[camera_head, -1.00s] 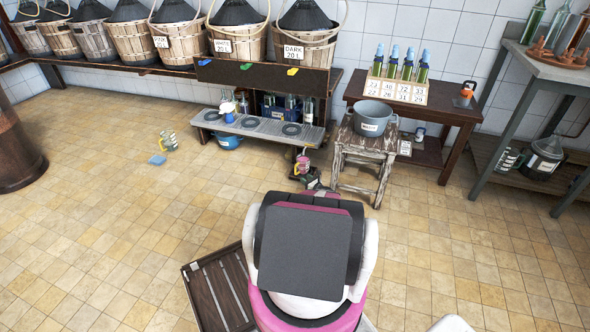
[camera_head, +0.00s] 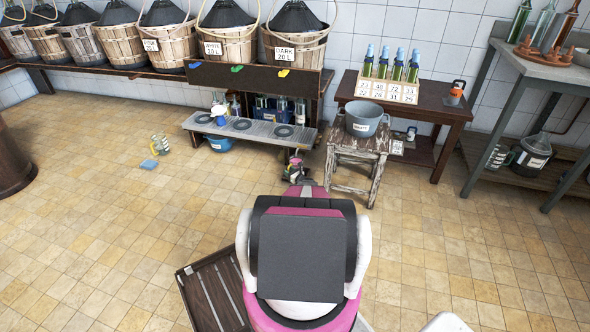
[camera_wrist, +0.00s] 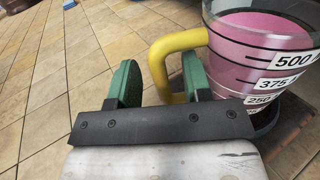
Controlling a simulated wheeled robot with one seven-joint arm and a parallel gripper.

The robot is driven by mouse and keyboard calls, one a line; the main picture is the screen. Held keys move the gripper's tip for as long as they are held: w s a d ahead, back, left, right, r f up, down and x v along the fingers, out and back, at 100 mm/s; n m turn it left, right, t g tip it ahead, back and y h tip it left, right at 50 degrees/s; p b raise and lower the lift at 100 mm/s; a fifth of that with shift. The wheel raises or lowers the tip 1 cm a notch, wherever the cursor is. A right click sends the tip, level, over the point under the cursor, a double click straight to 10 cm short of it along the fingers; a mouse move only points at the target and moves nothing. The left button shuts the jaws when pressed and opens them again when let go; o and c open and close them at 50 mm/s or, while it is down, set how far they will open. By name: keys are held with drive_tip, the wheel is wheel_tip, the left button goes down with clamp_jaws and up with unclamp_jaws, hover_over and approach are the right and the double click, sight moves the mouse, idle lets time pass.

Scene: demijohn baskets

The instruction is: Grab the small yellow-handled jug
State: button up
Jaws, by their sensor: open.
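The small jug (camera_wrist: 255,60) fills the right of the wrist view. It is clear, with pink contents or backing, black level lines and white labels such as 500 and 375. Its yellow handle (camera_wrist: 158,65) reaches left, with its lower part between the two green fingers of my gripper (camera_wrist: 160,82). The fingers are apart, one on each side of the handle; whether either touches it I cannot tell. In the head view the jug (camera_head: 295,162) is tiny, just beyond my arm, near the bench's right end. My gripper is mostly hidden there.
A grey bench (camera_head: 250,128) with dark round pads stands behind. A worn wooden stool (camera_head: 358,150) with a grey pot (camera_head: 367,119) is close on the right. Another small jug (camera_head: 160,143) and a blue sponge-like block (camera_head: 149,164) lie on the open floor at left.

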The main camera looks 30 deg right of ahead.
clamp_jaws()
drive_tip(key=shift+r, duration=0.1)
